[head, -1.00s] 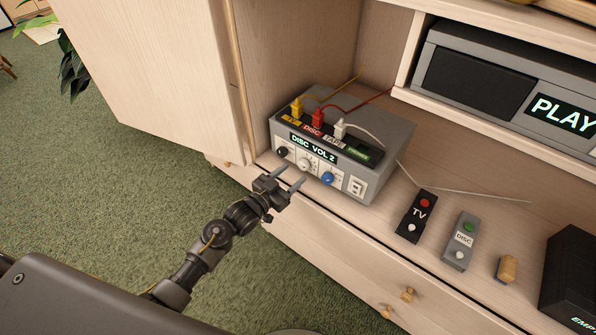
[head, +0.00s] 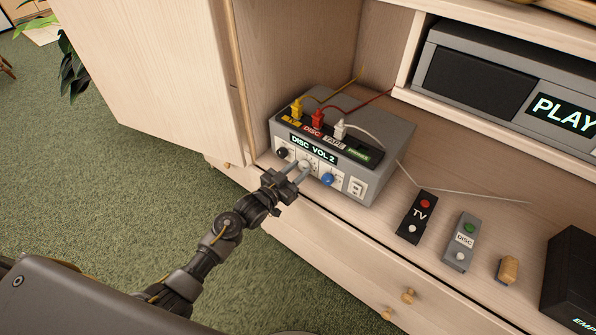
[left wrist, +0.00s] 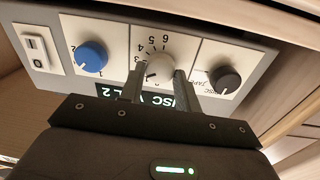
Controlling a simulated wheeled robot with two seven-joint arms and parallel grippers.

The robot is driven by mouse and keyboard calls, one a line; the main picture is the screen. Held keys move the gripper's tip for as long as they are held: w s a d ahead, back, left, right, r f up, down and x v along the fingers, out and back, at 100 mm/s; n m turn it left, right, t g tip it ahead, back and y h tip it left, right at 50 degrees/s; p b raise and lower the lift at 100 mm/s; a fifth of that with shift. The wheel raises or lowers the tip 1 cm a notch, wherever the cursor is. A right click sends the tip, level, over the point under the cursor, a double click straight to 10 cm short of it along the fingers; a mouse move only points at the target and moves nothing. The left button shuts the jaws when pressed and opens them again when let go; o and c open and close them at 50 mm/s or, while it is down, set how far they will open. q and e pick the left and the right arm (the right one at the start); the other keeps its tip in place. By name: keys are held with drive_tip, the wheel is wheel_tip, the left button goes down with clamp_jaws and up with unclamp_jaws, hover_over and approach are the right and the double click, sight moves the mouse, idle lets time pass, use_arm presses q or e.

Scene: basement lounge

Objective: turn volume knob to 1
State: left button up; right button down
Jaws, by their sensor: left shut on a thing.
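The grey amplifier box (head: 392,150) stands on the cabinet shelf, its display (head: 314,149) reading "DISC VOL 2". Its front has a black knob (head: 282,153), a white middle knob (head: 304,165) and a blue knob (head: 327,179). In the left wrist view the white knob (left wrist: 159,68) has numbers around it and sits between the two fingers. My left gripper (head: 297,171) reaches the front panel and is shut on the white knob; the fingers also show in the left wrist view (left wrist: 157,88). My right gripper is not in view.
Yellow, red (head: 318,118) and white plugs stand in the box's top. An open cabinet door (head: 150,70) stands to the left of my arm.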

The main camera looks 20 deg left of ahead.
use_arm(q)
drive_tip(key=shift+n, duration=0.3)
drive_tip(key=shift+p, duration=0.45)
drive_tip(key=shift+n+p, duration=0.55)
drive_tip(key=shift+n, duration=0.65)
drive_tip(key=shift+f+n+p, duration=0.1)
drive_tip(key=shift+n+p, duration=0.5)
drive_tip(key=shift+n, duration=0.9)
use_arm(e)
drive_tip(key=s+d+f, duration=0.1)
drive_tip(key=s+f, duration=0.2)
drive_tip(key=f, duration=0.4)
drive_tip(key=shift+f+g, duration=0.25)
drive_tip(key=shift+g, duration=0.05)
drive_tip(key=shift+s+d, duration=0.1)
use_arm(q)
drive_tip(key=o, duration=1)
drive_tip(key=shift+s, duration=0.15)
